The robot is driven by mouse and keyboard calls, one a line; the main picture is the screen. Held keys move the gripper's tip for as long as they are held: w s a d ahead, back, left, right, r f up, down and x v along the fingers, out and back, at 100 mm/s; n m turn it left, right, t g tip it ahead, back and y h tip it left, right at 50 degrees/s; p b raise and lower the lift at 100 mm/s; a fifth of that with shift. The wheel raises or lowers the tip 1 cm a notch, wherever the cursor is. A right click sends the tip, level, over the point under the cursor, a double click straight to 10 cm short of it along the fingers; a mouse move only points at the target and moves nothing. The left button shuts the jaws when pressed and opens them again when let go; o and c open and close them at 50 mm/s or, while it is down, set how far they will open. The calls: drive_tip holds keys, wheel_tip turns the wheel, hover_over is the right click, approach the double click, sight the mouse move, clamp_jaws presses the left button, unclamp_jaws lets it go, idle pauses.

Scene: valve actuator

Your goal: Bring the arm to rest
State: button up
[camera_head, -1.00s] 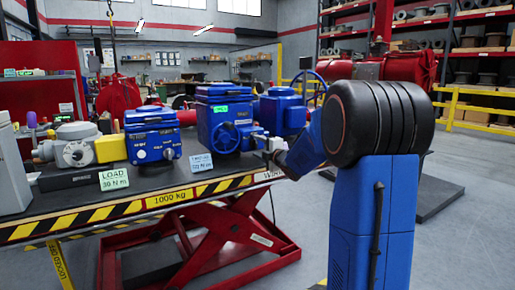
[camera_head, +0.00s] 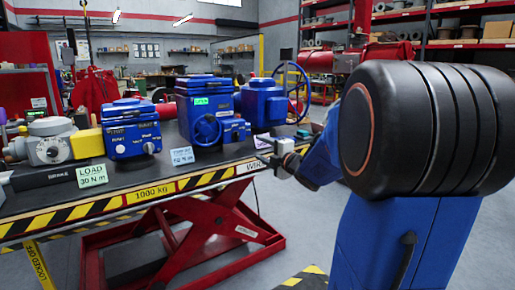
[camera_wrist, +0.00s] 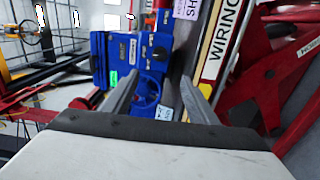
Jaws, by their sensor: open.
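My gripper (camera_head: 266,151) is at the right front edge of the lift table (camera_head: 110,205), beside its corner, with its fingers pointing left toward the blue actuators. In the wrist view my gripper (camera_wrist: 160,90) shows two grey fingers spread apart with nothing between them. Beyond them is the blue actuator with a handwheel (camera_wrist: 146,92), apart from the fingers. In the head view this blue actuator (camera_head: 205,108) stands on the table with its green display lit. My blue arm with a black joint covers the right side of the head view.
Another blue actuator (camera_head: 131,128) and a grey unit with a yellow coupling (camera_head: 50,142) stand further left. A blue unit with a large handwheel (camera_head: 265,102) stands at the table's right end. Label cards (camera_head: 91,175) stand at the front edge. Floor on the right is open.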

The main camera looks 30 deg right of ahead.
drive_tip(key=shift+s, duration=0.15)
idle(0.5)
drive_tip(key=s+a+f+m+g, duration=0.4)
drive_tip(key=s+a+f+m, duration=0.1)
drive_tip(key=s, duration=0.6)
drive_tip(key=s+a+f+m+g, duration=0.4)
drive_tip(key=s+a+f+m, duration=0.2)
drive_tip(key=s+a, duration=0.3)
drive_tip(key=s+a+f+m+g, duration=0.5)
drive_tip(key=s+a+f+m, duration=0.1)
drive_tip(key=s, duration=0.9)
drive_tip(key=shift+s+a+m+h, duration=0.3)
drive_tip(key=shift+a+m, duration=0.4)
drive_tip(key=shift+a, duration=0.4)
